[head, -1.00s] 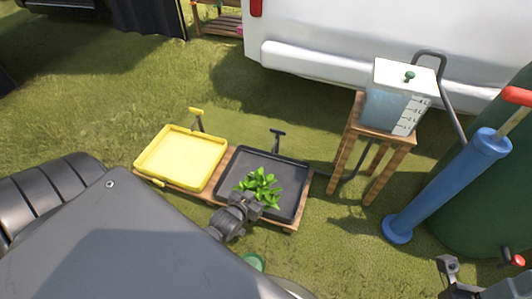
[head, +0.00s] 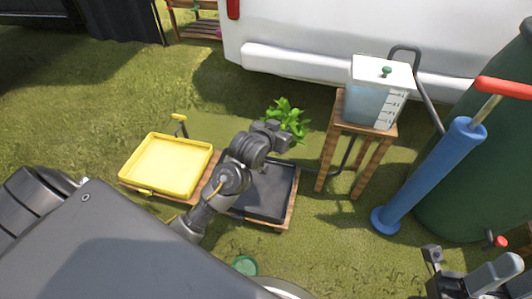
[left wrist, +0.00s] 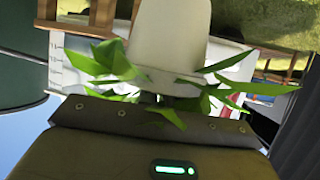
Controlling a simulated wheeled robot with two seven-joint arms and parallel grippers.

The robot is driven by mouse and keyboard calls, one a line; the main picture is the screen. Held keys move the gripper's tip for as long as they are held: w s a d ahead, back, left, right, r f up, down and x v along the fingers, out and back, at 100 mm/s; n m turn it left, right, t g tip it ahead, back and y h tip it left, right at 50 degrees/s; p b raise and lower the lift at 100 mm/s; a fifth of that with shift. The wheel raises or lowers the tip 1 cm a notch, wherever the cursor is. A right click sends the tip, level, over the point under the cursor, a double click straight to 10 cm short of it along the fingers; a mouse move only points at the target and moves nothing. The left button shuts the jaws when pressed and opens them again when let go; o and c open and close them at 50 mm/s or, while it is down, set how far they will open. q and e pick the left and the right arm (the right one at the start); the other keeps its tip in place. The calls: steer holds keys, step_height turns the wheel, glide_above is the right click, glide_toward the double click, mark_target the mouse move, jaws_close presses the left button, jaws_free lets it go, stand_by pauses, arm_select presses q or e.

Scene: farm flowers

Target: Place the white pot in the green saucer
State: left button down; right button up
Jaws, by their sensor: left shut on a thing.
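The white pot (left wrist: 170,35) fills the top middle of the left wrist view, appearing upside down with green leaves around its rim. In the head view its leafy plant (head: 288,116) shows above the black tray, but the pot is hidden behind my gripper. My left gripper (head: 276,133) is shut on the white pot and holds it raised. The green saucer (head: 245,265) lies at the bottom centre of the head view, well nearer to me than the pot. Part of my right arm shows at the bottom right; its jaw state is unclear.
A black tray (head: 268,196) and a yellow tray (head: 166,164) stand on a low wooden stand. A clear tank (head: 374,100) sits on a wooden stool (head: 326,155), right of the plant. A blue pump (head: 428,178) stands farther right. Grass is open behind the trays.

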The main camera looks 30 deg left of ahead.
arm_select(q)
steer(key=r, duration=0.4)
steer(key=w+r, duration=0.1)
steer(key=r, duration=0.1)
steer(key=shift+d+r, duration=0.2)
steer(key=shift+d, duration=0.2)
step_height(320, 180, up, 13)
steer(key=s, duration=0.2)
steer(key=shift+s+d, duration=0.3)
steer(key=shift+s, duration=0.05)
